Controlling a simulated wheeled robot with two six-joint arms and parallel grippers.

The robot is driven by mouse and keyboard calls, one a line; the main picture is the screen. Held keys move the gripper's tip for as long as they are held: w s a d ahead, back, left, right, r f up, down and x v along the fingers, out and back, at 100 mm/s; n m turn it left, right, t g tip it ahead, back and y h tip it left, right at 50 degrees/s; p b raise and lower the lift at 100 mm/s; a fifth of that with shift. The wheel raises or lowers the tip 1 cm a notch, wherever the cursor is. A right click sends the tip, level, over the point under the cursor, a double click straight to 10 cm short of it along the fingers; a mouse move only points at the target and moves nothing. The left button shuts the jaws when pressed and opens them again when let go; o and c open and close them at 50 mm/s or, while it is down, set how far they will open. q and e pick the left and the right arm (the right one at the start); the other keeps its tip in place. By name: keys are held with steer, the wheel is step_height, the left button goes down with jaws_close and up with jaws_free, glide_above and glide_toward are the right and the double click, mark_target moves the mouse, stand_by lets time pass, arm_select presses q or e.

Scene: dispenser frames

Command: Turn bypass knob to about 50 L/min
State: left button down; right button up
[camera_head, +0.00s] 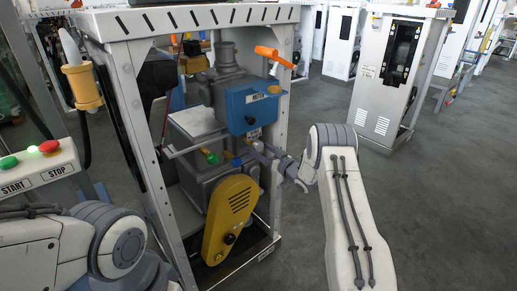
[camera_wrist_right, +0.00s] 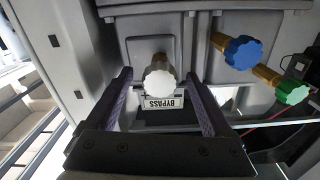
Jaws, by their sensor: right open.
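The white bypass knob (camera_wrist_right: 159,80) is in the middle of the right wrist view, on a brass stem. Its BYPASS label (camera_wrist_right: 163,102) appears upside down just beside it. My right gripper (camera_wrist_right: 158,76) is open, with one dark finger on each side of the knob and a visible gap to both. I cannot tell how far the fingertips reach along the knob in depth. In the head view my right gripper (camera_head: 262,154) is at the pump body inside the frame, and the bypass knob cannot be made out there. My left arm shows at lower left, its gripper out of view.
A blue knob (camera_wrist_right: 243,52) and a green knob (camera_wrist_right: 291,91) sit to the right in the wrist view. The blue meter box (camera_head: 254,106) is above my right gripper, the yellow cover (camera_head: 230,217) below. The dispenser frame's posts (camera_head: 137,120) stand around the pump.

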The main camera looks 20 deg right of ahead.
steer(key=p+v, duration=0.1)
steer(key=v, duration=0.7)
steer(key=shift+s, duration=0.35)
steer(key=shift+d, duration=0.15)
steer(key=w+a+r+n+g+h, duration=0.15)
steer(key=a+r+g, duration=0.3)
steer(key=a, duration=0.75)
steer(key=s+a+r+g+h, duration=0.3)
steer(key=s+a+r+g, duration=0.1)
steer(key=s+a, duration=0.6)
steer(key=s+a+r+n+g, duration=0.1)
steer(key=s+a+n+g, duration=0.2)
steer(key=s, duration=1.4)
steer(key=s+a+n+g, duration=0.1)
steer(key=s+a+g, duration=0.3)
steer(key=s, duration=1.4)
step_height(320, 180, up, 25)
steer(key=d+g+p, duration=0.1)
steer(key=p, duration=2.4)
steer(key=shift+s+d+h, duration=0.2)
steer(key=shift+d+h, duration=0.15)
